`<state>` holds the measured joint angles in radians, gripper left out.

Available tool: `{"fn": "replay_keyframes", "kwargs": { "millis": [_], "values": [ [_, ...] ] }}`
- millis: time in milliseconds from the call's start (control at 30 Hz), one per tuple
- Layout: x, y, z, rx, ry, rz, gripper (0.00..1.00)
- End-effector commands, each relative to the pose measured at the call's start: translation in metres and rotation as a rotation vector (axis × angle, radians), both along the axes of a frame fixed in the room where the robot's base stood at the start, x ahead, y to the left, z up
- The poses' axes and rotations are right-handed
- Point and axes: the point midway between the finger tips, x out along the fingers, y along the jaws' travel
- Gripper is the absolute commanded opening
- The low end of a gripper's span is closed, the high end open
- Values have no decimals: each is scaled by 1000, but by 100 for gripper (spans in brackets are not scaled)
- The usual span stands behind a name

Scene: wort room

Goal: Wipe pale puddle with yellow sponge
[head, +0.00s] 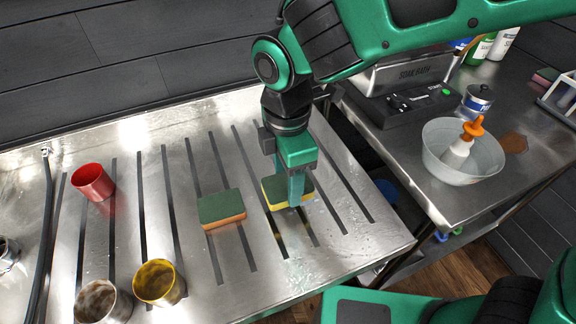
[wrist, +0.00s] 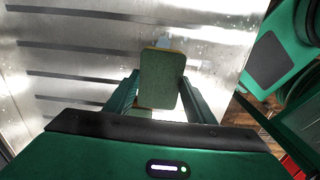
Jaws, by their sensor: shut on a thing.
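The yellow sponge (head: 274,194), with a green scouring top, is between the fingers of my gripper (head: 296,190), over the slotted steel drainboard (head: 345,255). In the wrist view the sponge's green face (wrist: 160,80) sits between both fingers, which are shut on its sides. It is at or just above the steel; I cannot tell whether it touches. A pale puddle is hard to make out against the shiny metal. Faint pale wet-looking specks show on the steel in front of the sponge, and a small pale patch (wrist: 163,43) shows beyond it in the wrist view.
An orange sponge with a green top (head: 222,208) lies left of my gripper. A red cup (head: 93,182), a yellow cup (head: 159,283) and a grey-brown cup (head: 102,302) stand farther left. A side bench at right holds a metal bowl (head: 448,174) with an orange-topped bottle.

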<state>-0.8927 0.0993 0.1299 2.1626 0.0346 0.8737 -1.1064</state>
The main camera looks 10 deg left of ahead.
Motion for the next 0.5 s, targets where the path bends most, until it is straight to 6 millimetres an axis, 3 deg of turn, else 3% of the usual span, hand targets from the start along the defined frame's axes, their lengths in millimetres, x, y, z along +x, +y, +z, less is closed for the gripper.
{"fn": "replay_keyframes", "kwargs": {
  "millis": [300,500],
  "values": [
    [1,-1,27,1,-1,-2,28],
    [0,-1,30,-1,0,-2,28]
  ]
}}
